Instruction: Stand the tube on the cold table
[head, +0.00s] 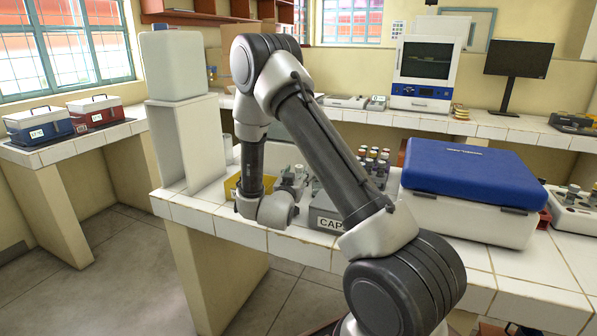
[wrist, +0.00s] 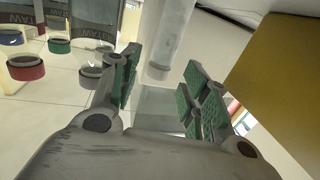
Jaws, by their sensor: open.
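My gripper (wrist: 159,92) is open in the wrist view, with green pads on both fingers. A pale, translucent tube (wrist: 174,35) with a grey end lies just beyond the fingertips, in line with the gap between them. Nothing is gripped. A flat grey-green plate (wrist: 158,108) shows between the fingers; I cannot tell whether it is the cold table. In the head view my gripper (head: 292,183) is low over the tiled bench, between a yellow bin and a grey box marked CAP. The tube cannot be made out there.
Several capped vials (wrist: 88,72) stand left of the fingers in the wrist view. A yellow surface (wrist: 280,75) is close on the right. In the head view are the yellow bin (head: 232,187), the CAP box (head: 325,222), a blue-lidded cooler (head: 470,177) and a white cabinet (head: 200,140).

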